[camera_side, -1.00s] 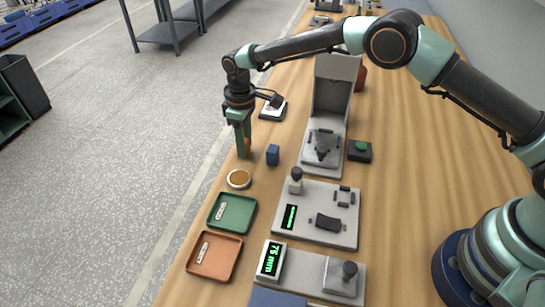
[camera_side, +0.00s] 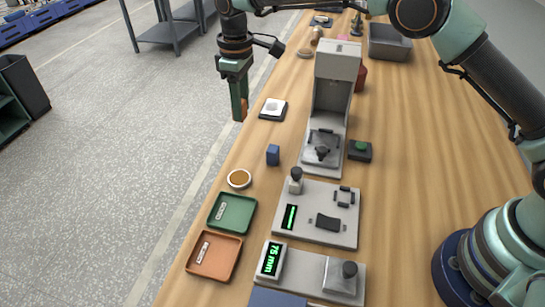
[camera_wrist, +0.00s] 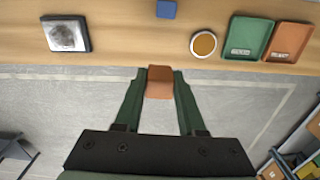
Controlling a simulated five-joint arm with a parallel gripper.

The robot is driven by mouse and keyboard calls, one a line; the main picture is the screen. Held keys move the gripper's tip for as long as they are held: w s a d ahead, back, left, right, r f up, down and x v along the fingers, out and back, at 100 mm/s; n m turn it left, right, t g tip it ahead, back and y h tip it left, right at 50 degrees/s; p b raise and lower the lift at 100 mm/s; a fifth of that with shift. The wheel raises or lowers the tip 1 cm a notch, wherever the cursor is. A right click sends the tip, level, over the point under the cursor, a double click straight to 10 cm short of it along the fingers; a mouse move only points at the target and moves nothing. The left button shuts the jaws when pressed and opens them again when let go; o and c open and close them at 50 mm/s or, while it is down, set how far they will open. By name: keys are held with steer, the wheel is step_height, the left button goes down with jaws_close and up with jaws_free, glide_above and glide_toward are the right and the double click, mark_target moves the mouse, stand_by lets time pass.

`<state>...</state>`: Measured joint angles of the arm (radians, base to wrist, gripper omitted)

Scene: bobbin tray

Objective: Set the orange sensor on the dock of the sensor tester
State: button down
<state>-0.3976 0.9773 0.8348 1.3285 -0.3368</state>
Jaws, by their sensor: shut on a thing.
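My gripper (camera_side: 240,112) is shut on the orange sensor (camera_side: 244,107), a small block held between the green fingertips, raised clear of the table. In the wrist view the sensor (camera_wrist: 160,82) sits between the fingertips of my gripper (camera_wrist: 160,86). A grey panel (camera_side: 262,198) in the side view has a green-lit display, a dark-topped knob and a black rocker. Small black corner pieces on it frame an empty spot (camera_side: 343,197), which looks like the dock. I cannot be sure that this panel is the sensor tester.
A blue block (camera_side: 273,155), a round orange-filled dish (camera_side: 239,179), a green tray (camera_side: 231,227) and an orange tray (camera_side: 215,274) line the table's left edge. A tall grey press (camera_side: 339,65), a green-button box (camera_side: 359,151) and a "75 mm" gauge (camera_side: 271,260) stand nearby.

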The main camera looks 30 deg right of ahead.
step_height(320, 180, up, 8)
steer(key=shift+r, duration=0.15)
steer(key=shift+n, duration=0.3)
steer(key=s+d+f, duration=0.4)
steer(key=s, duration=0.4)
steer(key=s+d+f, duration=0.4)
steer(key=s+f, duration=0.1)
steer(key=s, duration=0.3)
steer(key=s+d+f, duration=0.4)
steer(key=s, duration=0.4)
steer(key=shift+s+f, duration=0.25)
steer(key=shift+f, duration=1.35)
steer(key=shift+f, duration=0.9)
steer(key=shift+c, duration=2.1)
jaws_free()
